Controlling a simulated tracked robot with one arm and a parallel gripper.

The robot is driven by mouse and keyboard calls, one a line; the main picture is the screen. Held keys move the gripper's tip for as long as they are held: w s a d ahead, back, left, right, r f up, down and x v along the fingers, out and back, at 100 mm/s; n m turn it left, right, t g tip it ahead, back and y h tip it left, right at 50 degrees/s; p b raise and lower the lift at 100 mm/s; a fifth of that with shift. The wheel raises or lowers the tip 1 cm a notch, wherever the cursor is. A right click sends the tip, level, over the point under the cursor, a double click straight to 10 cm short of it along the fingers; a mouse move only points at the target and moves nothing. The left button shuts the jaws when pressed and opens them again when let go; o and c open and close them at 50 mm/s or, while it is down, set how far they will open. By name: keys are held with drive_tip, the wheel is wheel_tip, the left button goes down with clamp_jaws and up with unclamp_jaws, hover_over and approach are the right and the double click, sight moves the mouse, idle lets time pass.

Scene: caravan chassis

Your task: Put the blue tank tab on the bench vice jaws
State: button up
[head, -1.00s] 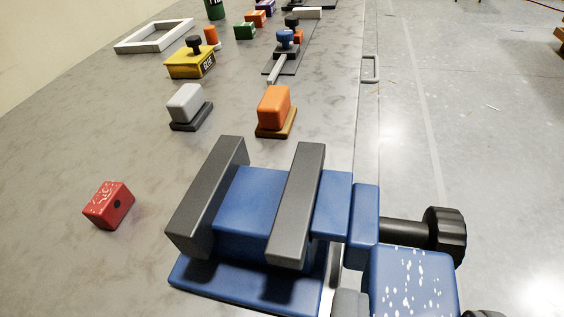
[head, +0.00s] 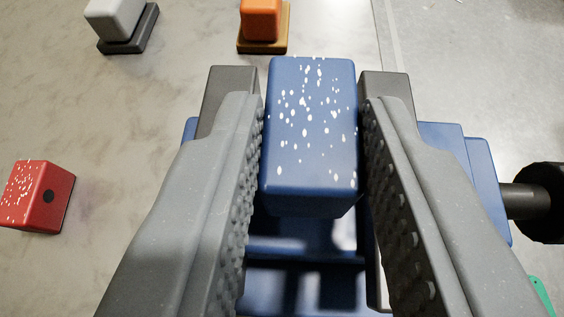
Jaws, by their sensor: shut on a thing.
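The blue tank tab (head: 310,130) is a blue block with white specks on its top. My gripper (head: 312,125) is shut on it, one ribbed finger against each side. The bench vice is blue with two dark grey jaws, the left jaw (head: 228,88) and the right jaw (head: 388,90) showing behind my fingers. The tab is in line with the gap between the jaws. My fingers hide much of the jaws, and I cannot tell whether the tab touches them.
A red speckled block (head: 38,196) lies on the bench at the left. A grey block on a dark base (head: 118,20) and an orange block on a brown base (head: 262,22) stand beyond the vice. The vice's black handle knob (head: 540,202) sticks out at the right.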

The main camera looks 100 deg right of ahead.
drive_tip(key=shift+f, duration=0.9)
drive_tip(key=shift+f+b, duration=0.15)
drive_tip(key=shift+b, duration=0.15)
drive_tip(key=o, duration=1)
drive_tip(key=shift+w+a+r+p, duration=0.1)
drive_tip(key=shift+a+r+p, duration=0.2)
drive_tip(key=shift+r, duration=0.05)
drive_tip(key=v, duration=1.1)
drive_tip(key=shift+a+p, duration=0.2)
drive_tip(key=shift+p, duration=0.25)
